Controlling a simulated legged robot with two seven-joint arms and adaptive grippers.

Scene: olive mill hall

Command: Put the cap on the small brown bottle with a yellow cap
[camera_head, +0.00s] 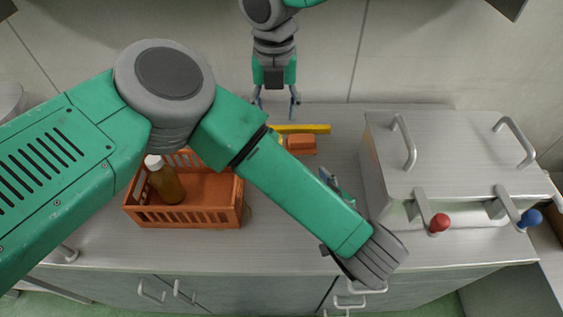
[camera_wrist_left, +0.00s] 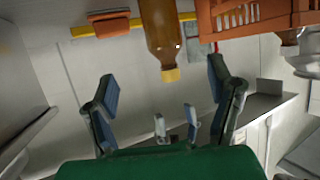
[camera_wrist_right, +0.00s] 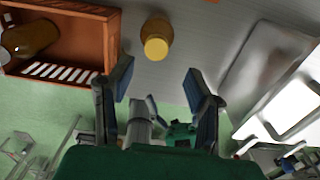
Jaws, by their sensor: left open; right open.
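A small brown bottle with a yellow top (camera_wrist_right: 156,42) stands on the counter in the right wrist view. The left wrist view shows it upside down (camera_wrist_left: 163,30), with the yellow top on its neck. In the head view my left arm hides most of it. My right gripper (camera_head: 276,104) is open and empty, pointing down at the back of the counter. My left gripper (camera_wrist_left: 165,90) is open and empty, with the bottle beyond its fingers; in the head view it is largely hidden behind my forearm. I cannot make out a separate loose cap.
An orange crate (camera_head: 190,218) on the left holds another brown bottle (camera_head: 168,186) with a white top. A yellow bar (camera_head: 305,129) and an orange block (camera_head: 301,145) lie behind. A metal machine (camera_head: 455,150) with red and blue knobs stands at the right.

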